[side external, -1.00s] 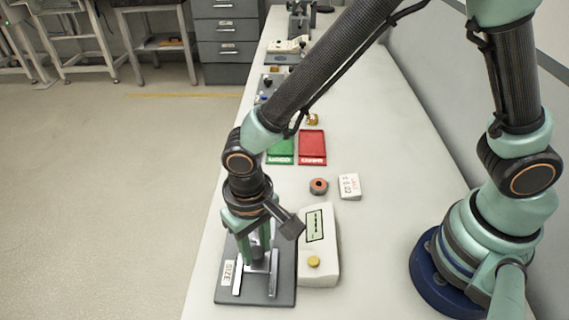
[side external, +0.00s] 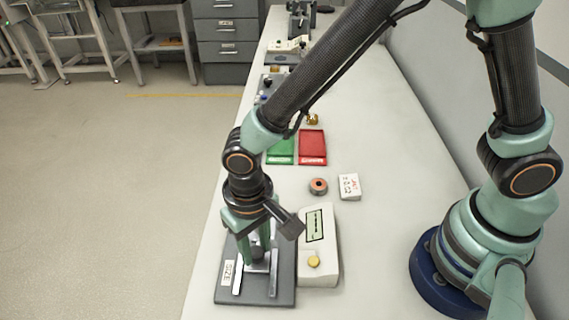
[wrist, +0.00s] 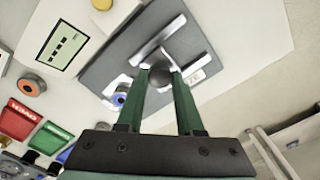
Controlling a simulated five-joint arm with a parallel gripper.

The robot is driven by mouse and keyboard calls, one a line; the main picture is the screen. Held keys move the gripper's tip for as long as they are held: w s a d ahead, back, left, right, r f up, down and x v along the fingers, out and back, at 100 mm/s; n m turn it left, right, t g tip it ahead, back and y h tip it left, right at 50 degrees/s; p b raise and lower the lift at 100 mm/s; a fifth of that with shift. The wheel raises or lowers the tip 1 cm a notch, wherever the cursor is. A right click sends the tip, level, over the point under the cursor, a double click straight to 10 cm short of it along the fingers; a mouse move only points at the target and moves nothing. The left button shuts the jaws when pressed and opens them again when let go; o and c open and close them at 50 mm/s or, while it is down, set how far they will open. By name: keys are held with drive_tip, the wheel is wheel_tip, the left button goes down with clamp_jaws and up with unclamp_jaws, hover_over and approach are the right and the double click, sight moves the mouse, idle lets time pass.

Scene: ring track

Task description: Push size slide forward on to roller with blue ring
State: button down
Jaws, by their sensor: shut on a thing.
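The size gauge is a dark grey plate (side external: 285,293) labelled SIZE, with two silver rails (side external: 245,270). It also shows in the wrist view (wrist: 97,77). The slide has a round grey knob (wrist: 158,60) between the rails. My gripper (wrist: 160,74) is shut on this knob, with one green finger on each side. In the side view my gripper (side external: 257,250) stands upright over the plate. The roller with the blue ring (wrist: 120,98) sits beside the left finger, near the rail ends. In the side view I cannot make it out.
A white meter with a yellow button (side external: 314,262) stands right beside the plate. An orange-topped roller (side external: 318,186), a small white card block (side external: 349,187), a green tray (side external: 281,148) and a red tray (side external: 312,147) lie farther back. The bench's left edge is close to the plate.

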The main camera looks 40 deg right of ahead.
drive_tip(key=shift+w+d, duration=0.8)
drive_tip(key=c, duration=0.5)
unclamp_jaws()
drive_tip(key=shift+c, duration=0.2)
wheel_tip(320, 180, up, 12)
